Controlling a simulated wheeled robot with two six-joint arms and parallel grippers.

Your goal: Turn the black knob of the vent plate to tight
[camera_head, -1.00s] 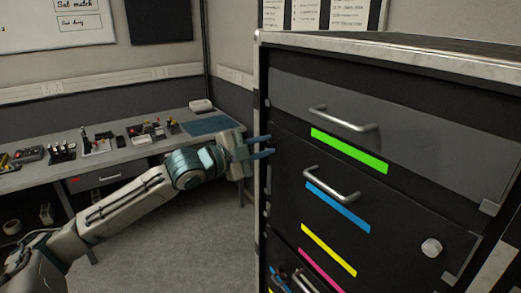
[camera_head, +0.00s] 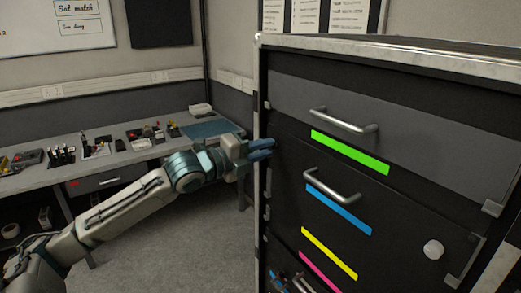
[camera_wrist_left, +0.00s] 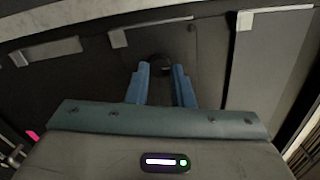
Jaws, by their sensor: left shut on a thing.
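The black knob (camera_wrist_left: 161,62) is a small round dark knob on a dark panel, the vent plate (camera_wrist_left: 200,40), in the left wrist view. My left gripper (camera_wrist_left: 161,70) points straight at the plate, with its two blue fingers on either side of the knob, shut on it. In the head view my left gripper (camera_head: 272,148) reaches the left edge of the black cabinet's front. There the knob is too dark and too hidden by the fingers to make out. Any tight mark on the plate cannot be read. My right gripper is not in view.
A workbench (camera_head: 60,178) with several small items stands behind my left arm. Floor between them is clear.

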